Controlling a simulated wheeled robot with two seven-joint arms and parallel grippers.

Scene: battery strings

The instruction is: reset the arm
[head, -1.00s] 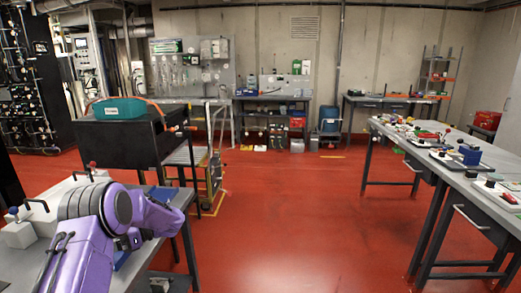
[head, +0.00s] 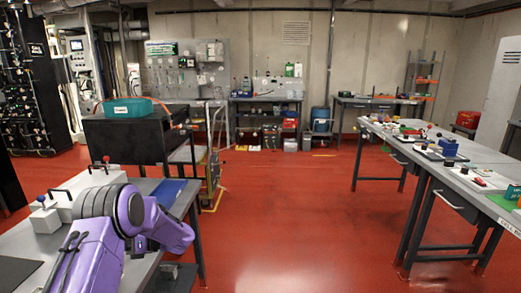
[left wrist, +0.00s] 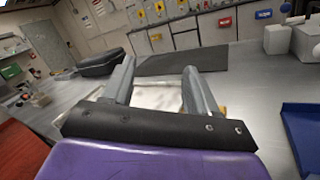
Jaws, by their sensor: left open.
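My left arm is purple and grey and comes in at the lower left of the head view, over the near left workbench (head: 40,250). Its gripper tips are hidden there behind the arm links. My right gripper is not in view.
A blue tray (left wrist: 302,125) lies right of my left gripper and a dark mat (left wrist: 185,60) lies ahead. A black cart (head: 125,140) carries a teal case (head: 128,110). Workbenches with parts (head: 455,160) stand at the right. The red floor (head: 290,220) between is clear.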

